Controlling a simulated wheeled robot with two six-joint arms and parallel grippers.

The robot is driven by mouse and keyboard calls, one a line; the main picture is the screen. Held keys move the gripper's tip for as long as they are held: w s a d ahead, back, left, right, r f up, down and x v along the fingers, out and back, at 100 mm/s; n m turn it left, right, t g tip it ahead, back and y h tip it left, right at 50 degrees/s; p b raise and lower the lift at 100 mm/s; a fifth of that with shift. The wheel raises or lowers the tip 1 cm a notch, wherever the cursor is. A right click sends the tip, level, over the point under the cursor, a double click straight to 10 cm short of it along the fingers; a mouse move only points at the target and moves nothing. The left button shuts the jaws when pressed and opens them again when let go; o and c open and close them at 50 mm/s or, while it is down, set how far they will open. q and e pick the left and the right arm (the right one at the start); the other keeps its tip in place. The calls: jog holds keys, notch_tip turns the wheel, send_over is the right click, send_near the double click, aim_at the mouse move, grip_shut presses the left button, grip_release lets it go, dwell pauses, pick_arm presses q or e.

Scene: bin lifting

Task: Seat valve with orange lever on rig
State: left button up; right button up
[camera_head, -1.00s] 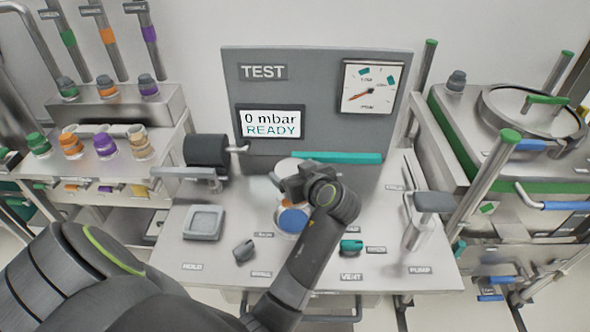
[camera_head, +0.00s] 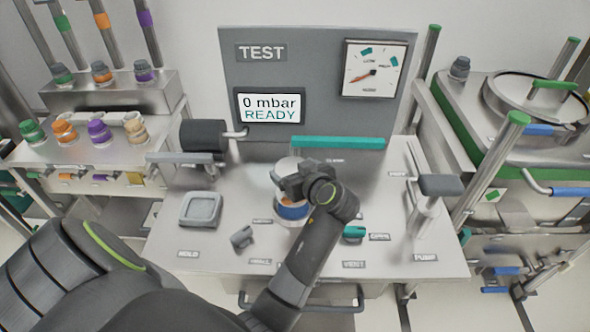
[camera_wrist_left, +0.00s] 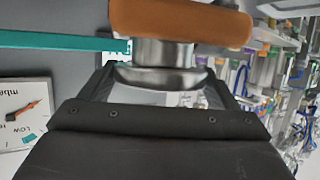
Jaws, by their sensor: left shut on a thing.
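My left gripper (camera_head: 284,180) is over the middle of the test rig's bench (camera_head: 225,255). It is shut on a valve, whose steel body (camera_wrist_left: 165,72) sits between the two fingers in the left wrist view. The thick orange lever (camera_wrist_left: 180,22) shows at the top of that view. In the head view the gripper and wrist hide most of the valve. A round blue-banded part (camera_head: 293,211) shows just below the gripper. I cannot tell whether the valve touches it. My right gripper is not in view.
The rig panel (camera_head: 225,70) reads "0 mbar READY". A teal bar (camera_head: 338,142) lies along its foot. A grey square tray (camera_head: 200,209), a grey knob (camera_head: 242,237), a teal knob (camera_head: 353,232) and a pump handle (camera_head: 440,185) surround the gripper. Several coloured fittings (camera_head: 100,133) stand at left.

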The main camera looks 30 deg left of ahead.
pick_arm(q)
jog(key=shift+f, duration=0.1)
dwell(0.6)
jog(key=shift+f+b, duration=0.15)
jog(key=shift+b, duration=0.2)
jog(key=shift+f+b, duration=1.65)
jog(key=shift+f, duration=0.25)
dwell(1.0)
jog(key=o, duration=1.6)
jog(key=shift+s, duration=0.1)
jog(key=shift+c, duration=0.2)
jog(key=shift+d+f, duration=0.1)
jog(key=shift+f, duration=0.05)
